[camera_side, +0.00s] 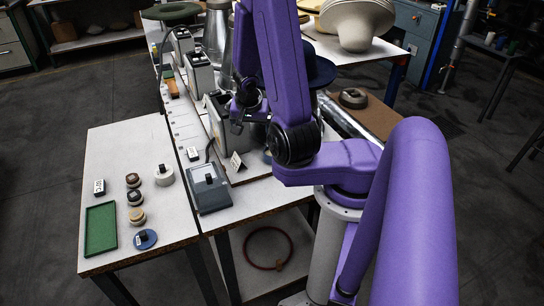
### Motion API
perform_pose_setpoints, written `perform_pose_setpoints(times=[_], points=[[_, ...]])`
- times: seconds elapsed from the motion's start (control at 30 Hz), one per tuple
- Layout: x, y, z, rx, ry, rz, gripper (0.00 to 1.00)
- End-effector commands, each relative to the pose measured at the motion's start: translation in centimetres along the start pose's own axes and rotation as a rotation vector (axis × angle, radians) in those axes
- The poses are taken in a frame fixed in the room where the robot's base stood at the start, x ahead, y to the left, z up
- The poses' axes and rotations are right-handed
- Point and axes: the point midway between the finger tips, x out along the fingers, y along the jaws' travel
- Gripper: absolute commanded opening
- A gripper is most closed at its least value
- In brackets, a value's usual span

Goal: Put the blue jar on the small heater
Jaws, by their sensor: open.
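A low round blue piece with a dark block on top, which looks like the blue jar (145,240), stands at the front of the left table, just right of the green tray. My gripper (240,118) is small and dark in this view, over the bench behind the grey box and well apart from the blue jar. It is open, with nothing seen between its fingers. My arm hides part of the bench.
Several small round jars (135,197) and a white round piece (164,175) stand behind the blue one. The green tray (101,228) lies left. A white card (236,162) and grey machines (199,72) stand on the bench. The left table's back is clear.

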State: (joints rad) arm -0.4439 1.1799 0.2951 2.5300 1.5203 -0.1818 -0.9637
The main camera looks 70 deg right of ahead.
Motion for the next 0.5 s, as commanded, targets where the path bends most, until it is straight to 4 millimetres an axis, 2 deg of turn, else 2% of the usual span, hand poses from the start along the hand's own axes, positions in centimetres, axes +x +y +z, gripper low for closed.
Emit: perform_pose_setpoints(times=[0.03, 0.1, 0.2, 0.5], points=[[0.0, 1.6, -0.4, 0.073, 0.008, 0.037, 0.89], [0.0, 3.2, -0.8, 0.148, 0.016, 0.076, 0.89], [-0.1, 4.6, -0.9, 0.212, 0.022, 0.109, 0.89], [0.8, 5.1, -0.6, 0.229, 0.025, 0.124, 0.89]])
